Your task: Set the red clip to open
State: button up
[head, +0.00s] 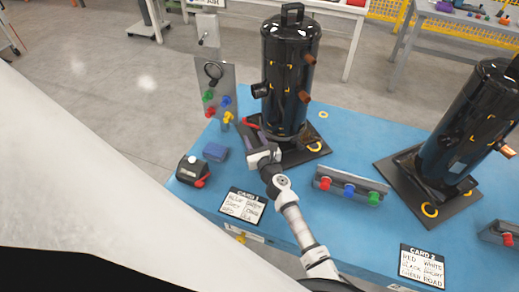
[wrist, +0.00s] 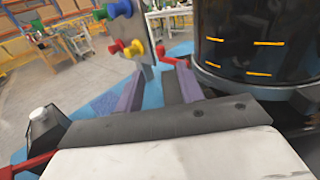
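A red bar, likely the red clip (head: 251,123), shows at the lower left of the left black compressor (head: 290,75). In the wrist view a red piece (wrist: 172,61) shows just beyond and between the fingertips, close to the compressor (wrist: 255,45). My gripper (head: 254,136) reaches over the blue table to the compressor's left side. In the wrist view its two purple fingers (wrist: 160,76) are apart, with blue table between them. I cannot tell whether the fingers touch the red piece or how the clip is set.
A grey panel with coloured knobs (head: 228,77) stands left of the compressor. A black box with a red lever (head: 190,169), a blue block (head: 215,152) and a rail of coloured knobs (head: 350,182) are on the blue table (head: 262,212). A second compressor (head: 460,130) stands right.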

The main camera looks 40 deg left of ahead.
jog(key=shift+v, duration=2.3)
